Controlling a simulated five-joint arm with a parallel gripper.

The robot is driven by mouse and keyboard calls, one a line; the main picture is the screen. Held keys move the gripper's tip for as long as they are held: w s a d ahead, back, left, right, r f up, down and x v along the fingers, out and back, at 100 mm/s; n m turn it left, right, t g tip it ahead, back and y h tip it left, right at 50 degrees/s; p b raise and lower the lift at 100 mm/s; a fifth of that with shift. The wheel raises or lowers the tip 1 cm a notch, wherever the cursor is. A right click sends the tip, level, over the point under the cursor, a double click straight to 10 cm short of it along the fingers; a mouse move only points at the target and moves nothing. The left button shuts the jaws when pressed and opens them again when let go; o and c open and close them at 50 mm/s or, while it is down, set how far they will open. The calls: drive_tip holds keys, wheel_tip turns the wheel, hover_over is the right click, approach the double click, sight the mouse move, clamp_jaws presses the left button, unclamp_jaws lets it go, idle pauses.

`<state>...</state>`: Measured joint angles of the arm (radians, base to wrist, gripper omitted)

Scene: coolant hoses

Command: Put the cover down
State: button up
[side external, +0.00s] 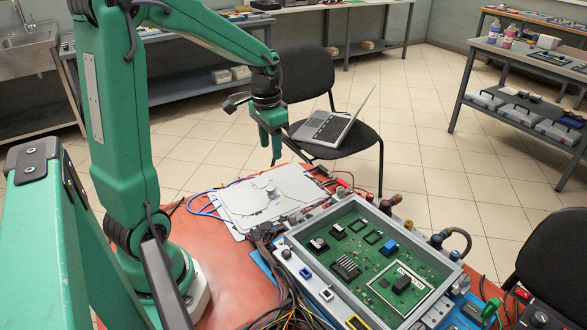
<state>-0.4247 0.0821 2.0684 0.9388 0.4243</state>
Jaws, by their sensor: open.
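A flat silver-grey cover (240,206) with a small round knob (271,191) on top lies on the red-orange table, behind and left of an open grey housing (292,251). The housing shows a green circuit board (345,242) with chips, a finned heat sink and a blue part. My gripper (276,155) points down above the cover's far edge, apart from it. It is open, and I see nothing between its fingers. The part of the table under the cover is hidden.
Dark cables (268,262) bunch between the cover and the housing. Hose fittings (447,238) stand along the housing's right side. A chair (335,150) holding an open laptop (328,126) stands behind the table. Bare red table (222,268) shows left of the cables.

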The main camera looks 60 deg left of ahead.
drive_tip(key=s+d+r+t, duration=0.2)
drive_tip(key=s+d+r, duration=0.2)
drive_tip(key=d, duration=0.3)
drive_tip(key=s+d+r+t, duration=0.3)
drive_tip(key=s+d+r, duration=0.1)
drive_tip(key=s+d, duration=0.3)
drive_tip(key=shift+d+r, duration=0.25)
drive_tip(key=shift+d, duration=0.35)
